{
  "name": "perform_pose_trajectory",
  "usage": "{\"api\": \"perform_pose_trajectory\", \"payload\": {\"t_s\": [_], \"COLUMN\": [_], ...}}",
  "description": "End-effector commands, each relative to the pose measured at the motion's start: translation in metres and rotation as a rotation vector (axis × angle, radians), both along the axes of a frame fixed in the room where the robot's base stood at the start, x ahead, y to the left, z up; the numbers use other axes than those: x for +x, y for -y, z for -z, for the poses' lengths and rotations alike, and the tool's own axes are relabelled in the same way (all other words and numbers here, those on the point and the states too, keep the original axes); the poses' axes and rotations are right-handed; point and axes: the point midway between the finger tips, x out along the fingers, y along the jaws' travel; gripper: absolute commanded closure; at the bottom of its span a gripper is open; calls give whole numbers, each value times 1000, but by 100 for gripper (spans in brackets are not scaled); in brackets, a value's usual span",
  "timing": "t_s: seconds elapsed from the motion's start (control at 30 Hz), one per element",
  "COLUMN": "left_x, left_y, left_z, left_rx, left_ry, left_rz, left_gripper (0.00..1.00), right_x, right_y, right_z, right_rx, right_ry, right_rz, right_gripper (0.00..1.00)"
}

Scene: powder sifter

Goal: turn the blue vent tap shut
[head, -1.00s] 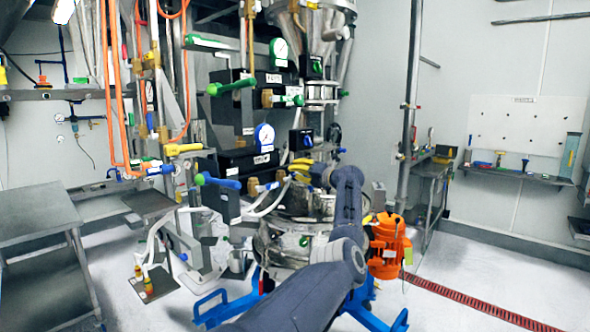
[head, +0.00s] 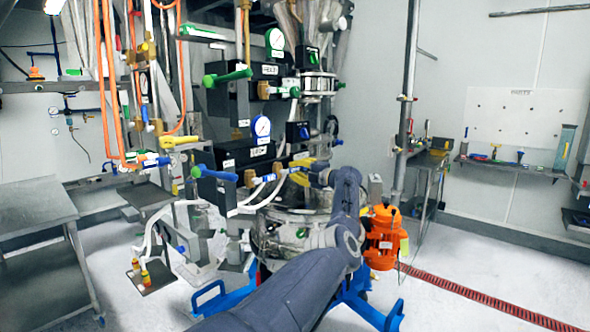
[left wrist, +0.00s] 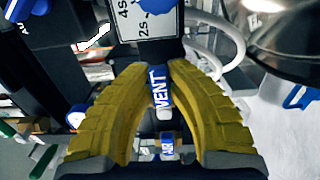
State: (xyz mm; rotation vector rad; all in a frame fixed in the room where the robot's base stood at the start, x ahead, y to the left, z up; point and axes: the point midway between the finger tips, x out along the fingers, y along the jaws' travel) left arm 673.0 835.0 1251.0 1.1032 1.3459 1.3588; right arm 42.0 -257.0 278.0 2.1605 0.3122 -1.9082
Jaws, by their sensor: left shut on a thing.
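The vent tap's blue handle (left wrist: 158,88), lettered VENT, stands between the yellow fingers of my left gripper (left wrist: 157,72) in the left wrist view. The fingers are shut on it from both sides. In the head view, my left gripper (head: 301,171) is at the lower black panel, in front of the machine's round metal vessel. There the fingers hide most of the tap, and I cannot tell the handle's angle. My right gripper is not in view.
A white dial plate (left wrist: 143,22) with a blue knob is just above the fingertips. Pale hoses (left wrist: 230,35) curve close on the right. A blue-handled lever (head: 213,174) and a blue gauge (head: 261,127) are left of the gripper. An orange motor (head: 383,238) stands at the right.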

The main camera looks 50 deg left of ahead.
Motion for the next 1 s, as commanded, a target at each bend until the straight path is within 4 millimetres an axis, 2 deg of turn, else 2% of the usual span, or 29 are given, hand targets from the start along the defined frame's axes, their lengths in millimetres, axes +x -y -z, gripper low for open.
{"api": "perform_pose_trajectory", "payload": {"t_s": [0.57,0.6,0.77,1.0], "left_x": [-1,-1,-1,0], "left_y": [-1,-1,-1,0], "left_z": [0,0,1,1], "left_rx": [-2,-3,-4,-5], "left_ry": [-26,-26,-25,-24], "left_rz": [-1,-1,-1,0], "left_gripper": [100,78,59,58], "right_x": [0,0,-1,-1], "right_y": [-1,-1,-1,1], "right_z": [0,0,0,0], "right_rx": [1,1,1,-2], "right_ry": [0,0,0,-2], "right_rz": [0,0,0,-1], "right_gripper": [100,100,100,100]}}
